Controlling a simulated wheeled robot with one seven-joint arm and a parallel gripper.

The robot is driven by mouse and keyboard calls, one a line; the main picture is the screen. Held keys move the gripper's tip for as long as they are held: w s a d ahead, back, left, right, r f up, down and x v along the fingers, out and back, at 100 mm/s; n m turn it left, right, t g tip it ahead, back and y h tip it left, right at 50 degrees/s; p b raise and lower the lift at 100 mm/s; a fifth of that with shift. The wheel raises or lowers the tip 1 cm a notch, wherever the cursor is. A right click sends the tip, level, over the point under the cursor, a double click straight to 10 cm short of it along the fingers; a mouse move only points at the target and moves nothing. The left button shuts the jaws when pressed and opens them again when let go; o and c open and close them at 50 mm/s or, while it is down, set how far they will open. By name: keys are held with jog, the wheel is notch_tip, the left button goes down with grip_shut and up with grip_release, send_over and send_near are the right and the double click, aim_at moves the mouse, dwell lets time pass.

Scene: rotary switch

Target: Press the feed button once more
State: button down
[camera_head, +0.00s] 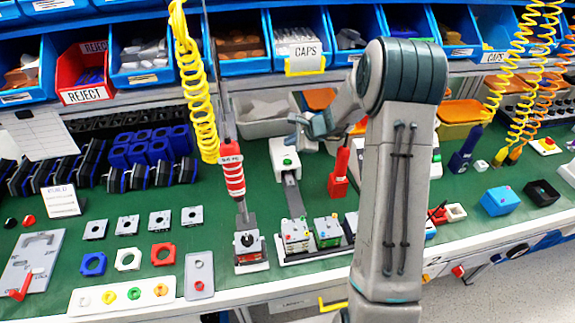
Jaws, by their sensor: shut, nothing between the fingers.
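A white feeder box (284,157) stands near the middle of the green bench, with a grey chute (293,196) running from it toward the front. A small dark-and-green spot (287,162) on the box looks like the feed button, but it is too small to be sure. My gripper (293,130) is shut and empty, above and slightly right of the box's top. From this one view I cannot tell whether its tips touch the box or how far they are from the button.
A red-striped hanging screwdriver (232,170) stands over a small switch block (250,250) to the left. Two small fixtures (312,235) sit on a tray at the chute's lower end. A red post (340,174) stands right of the chute, close to my arm.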

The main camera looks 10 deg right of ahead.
aim_at(291, 162)
jog(key=shift+f+b, duration=1.85)
jog(key=shift+f, duration=0.65)
jog(key=shift+f+b, duration=0.45)
jog(key=shift+b, duration=0.15)
jog(key=shift+f+b, duration=0.4)
jog(key=shift+b, duration=0.15)
dwell(0.4)
dwell(0.4)
jog(key=shift+r+p, duration=0.55)
jog(key=shift+r, duration=0.3)
jog(key=shift+r+p, duration=1.8)
jog(key=shift+r, duration=0.8)
